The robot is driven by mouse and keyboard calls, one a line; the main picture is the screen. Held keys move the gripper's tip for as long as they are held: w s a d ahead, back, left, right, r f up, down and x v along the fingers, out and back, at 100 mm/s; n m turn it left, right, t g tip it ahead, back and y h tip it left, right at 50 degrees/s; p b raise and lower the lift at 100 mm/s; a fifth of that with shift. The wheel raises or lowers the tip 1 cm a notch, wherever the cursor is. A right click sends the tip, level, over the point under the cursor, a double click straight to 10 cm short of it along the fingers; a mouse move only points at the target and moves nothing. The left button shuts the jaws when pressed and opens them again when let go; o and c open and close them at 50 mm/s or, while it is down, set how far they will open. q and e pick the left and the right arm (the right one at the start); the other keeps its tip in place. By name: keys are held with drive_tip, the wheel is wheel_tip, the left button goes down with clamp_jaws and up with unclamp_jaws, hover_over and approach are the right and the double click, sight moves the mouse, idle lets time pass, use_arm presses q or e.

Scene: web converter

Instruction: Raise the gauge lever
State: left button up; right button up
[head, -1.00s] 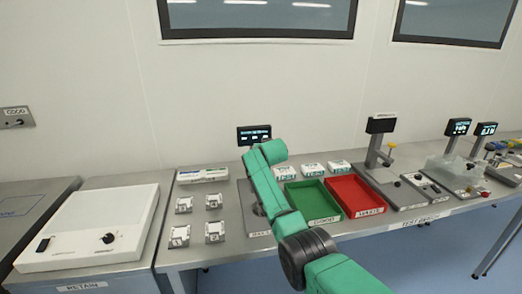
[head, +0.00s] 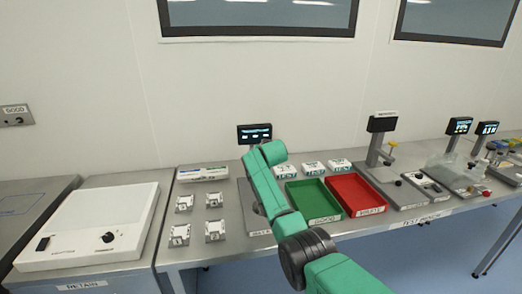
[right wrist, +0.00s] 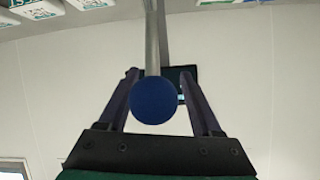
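In the right wrist view, a blue ball knob (right wrist: 154,101) sits on the end of a grey lever bar (right wrist: 152,40). My right gripper (right wrist: 160,75) is open, with a dark finger on each side of the knob. Gaps show between the knob and the fingers, and I cannot tell its exact depth between them. In the head view my green right arm reaches over the bench toward the station with a small dark display (head: 254,133). The arm hides its own gripper and the knob there. My left gripper is not in view.
A green tray (head: 313,218) and a red tray (head: 358,211) lie right of my arm, with several small white boxes behind. Several small fixtures and a white panel unit (head: 90,230) are to the left. A black-headed stand (head: 382,124) rises at the right.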

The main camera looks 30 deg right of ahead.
drive_tip(key=shift+w+d, duration=0.1)
drive_tip(key=shift+w, duration=0.15)
drive_tip(key=shift+v, duration=0.85)
drive_tip(key=b+v, duration=0.4)
drive_tip(key=v, duration=0.9)
